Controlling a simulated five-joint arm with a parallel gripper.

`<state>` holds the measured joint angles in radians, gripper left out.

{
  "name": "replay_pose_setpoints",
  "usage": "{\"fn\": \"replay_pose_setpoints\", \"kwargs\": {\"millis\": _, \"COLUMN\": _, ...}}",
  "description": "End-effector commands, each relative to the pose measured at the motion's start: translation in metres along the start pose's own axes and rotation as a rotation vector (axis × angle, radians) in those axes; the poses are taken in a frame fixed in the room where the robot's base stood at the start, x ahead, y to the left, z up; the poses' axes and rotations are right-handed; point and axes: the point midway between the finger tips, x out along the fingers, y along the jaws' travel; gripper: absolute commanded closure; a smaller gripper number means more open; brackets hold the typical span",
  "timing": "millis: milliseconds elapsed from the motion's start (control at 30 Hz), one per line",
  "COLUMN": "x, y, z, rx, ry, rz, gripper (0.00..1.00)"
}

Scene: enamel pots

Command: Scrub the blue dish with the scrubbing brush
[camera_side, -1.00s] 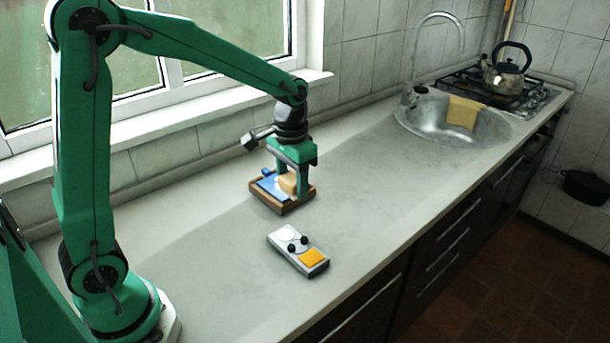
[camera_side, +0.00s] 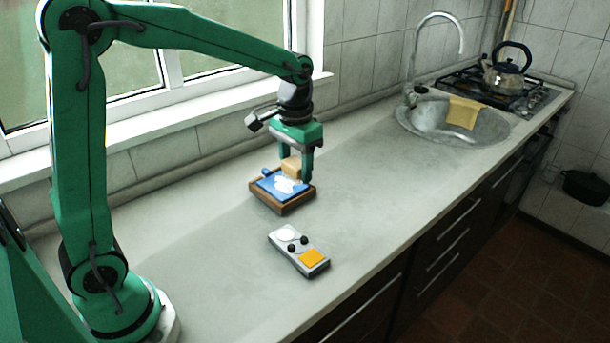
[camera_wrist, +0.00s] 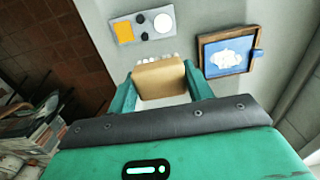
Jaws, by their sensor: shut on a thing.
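My gripper (camera_side: 293,174) is shut on the scrubbing brush (camera_side: 291,164), a tan block. In the wrist view the brush (camera_wrist: 160,80) sits between the fingers, with white bristles on its far side. The blue dish (camera_side: 268,184) lies in a brown wooden tray (camera_side: 281,208), with a white patch (camera_side: 290,186) on it. The brush is raised and appears just above the dish's far side in the side view. In the wrist view the blue dish (camera_wrist: 216,66) is to the right of the brush, its white patch fully visible.
A grey panel (camera_side: 287,251) with a white disc, black knobs and an orange square lies in front of the tray. The sink (camera_side: 470,128), a yellow cloth (camera_side: 463,112) and a kettle (camera_side: 505,75) stand far right. The counter between is clear.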

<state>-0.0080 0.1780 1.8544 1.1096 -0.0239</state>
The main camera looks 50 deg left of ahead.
Motion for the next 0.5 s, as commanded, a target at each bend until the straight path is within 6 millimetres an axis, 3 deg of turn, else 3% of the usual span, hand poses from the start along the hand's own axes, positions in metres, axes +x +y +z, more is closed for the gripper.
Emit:
{"fn": "replay_pose_setpoints", "kwargs": {"millis": 267, "x": 0.009, "y": -0.024, "z": -0.018, "rx": -0.222, "ry": -0.001, "rz": 0.000, "gripper": 0.68}}
{"fn": "replay_pose_setpoints", "kwargs": {"millis": 500, "x": 0.023, "y": -0.063, "z": -0.042, "rx": -0.559, "ry": -0.001, "rz": 0.000, "gripper": 0.68}}
